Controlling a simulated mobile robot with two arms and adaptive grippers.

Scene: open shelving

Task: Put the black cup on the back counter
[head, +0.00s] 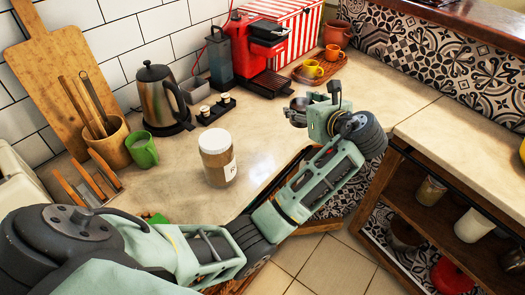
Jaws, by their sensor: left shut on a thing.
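My left gripper (313,108) reaches over the pale stone counter (262,118) at the upper middle of the head view. It is shut on a small dark round thing (299,103), which looks like the black cup. The gripper hides part of it, and I cannot tell whether it touches the counter below. The counter runs along the tiled wall, with the red coffee machine (245,50) behind the gripper. My right gripper is not in view.
A labelled jar (217,160) stands mid-counter. A steel kettle (160,97), a green mug (142,150) and a wooden tray with yellow (312,69) and orange cups (332,52) stand around. Open shelving (440,230) is at right. Counter between jar and coffee machine is clear.

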